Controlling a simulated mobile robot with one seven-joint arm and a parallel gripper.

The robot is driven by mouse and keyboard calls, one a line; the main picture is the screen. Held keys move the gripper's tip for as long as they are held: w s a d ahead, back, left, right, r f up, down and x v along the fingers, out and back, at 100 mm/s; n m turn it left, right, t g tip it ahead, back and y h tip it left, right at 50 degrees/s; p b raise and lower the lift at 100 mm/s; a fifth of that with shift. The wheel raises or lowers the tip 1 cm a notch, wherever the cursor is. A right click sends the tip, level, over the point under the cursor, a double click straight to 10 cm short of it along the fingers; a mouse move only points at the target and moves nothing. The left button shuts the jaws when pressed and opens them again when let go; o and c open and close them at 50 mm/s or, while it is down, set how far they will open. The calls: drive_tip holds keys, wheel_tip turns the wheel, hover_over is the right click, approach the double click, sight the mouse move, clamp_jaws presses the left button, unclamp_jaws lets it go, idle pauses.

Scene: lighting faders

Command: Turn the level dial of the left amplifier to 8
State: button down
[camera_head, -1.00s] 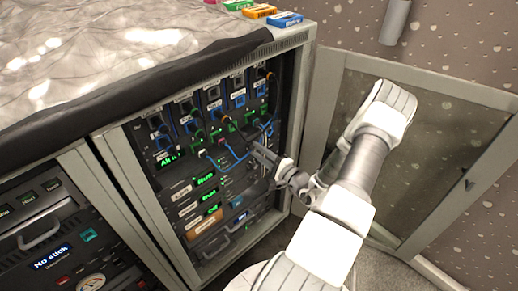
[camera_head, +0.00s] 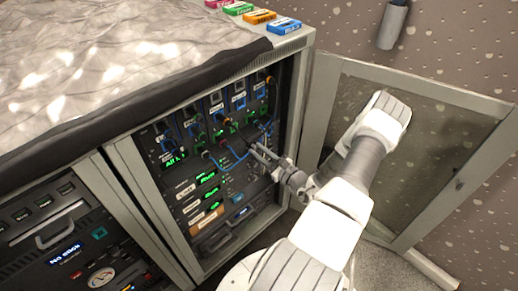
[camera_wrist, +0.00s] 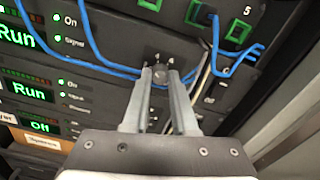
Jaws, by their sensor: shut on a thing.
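My gripper (camera_wrist: 159,76) has its two fingers on either side of a small dark round dial (camera_wrist: 160,74) on a black rack panel, shut on it. Small pale marks show around the dial, too small to read, and its pointer cannot be made out. In the head view my gripper (camera_head: 255,149) reaches into the open rack cabinet from the right, and its fingertips hide the dial. Amplifier units with green "Run" displays (camera_wrist: 30,90) are stacked left of the dial. I cannot tell by label which is the left amplifier.
Blue cables (camera_wrist: 112,70) run across the panel close above the fingers. An open cabinet door (camera_head: 410,150) stands right of my arm. A second rack (camera_head: 75,250) is at the left. Small coloured boxes (camera_head: 260,17) lie on the cabinet top.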

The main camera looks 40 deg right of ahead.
drive_tip(key=m+p, duration=0.2)
drive_tip(key=m, duration=0.5)
drive_tip(key=m+p, duration=0.1)
drive_tip(key=m, duration=0.5)
drive_tip(key=shift+m, duration=0.4)
drive_tip(key=m+p, duration=0.1)
drive_tip(key=m, duration=1.2)
drive_tip(key=shift+m, duration=0.4)
drive_tip(key=c, duration=0.7)
unclamp_jaws()
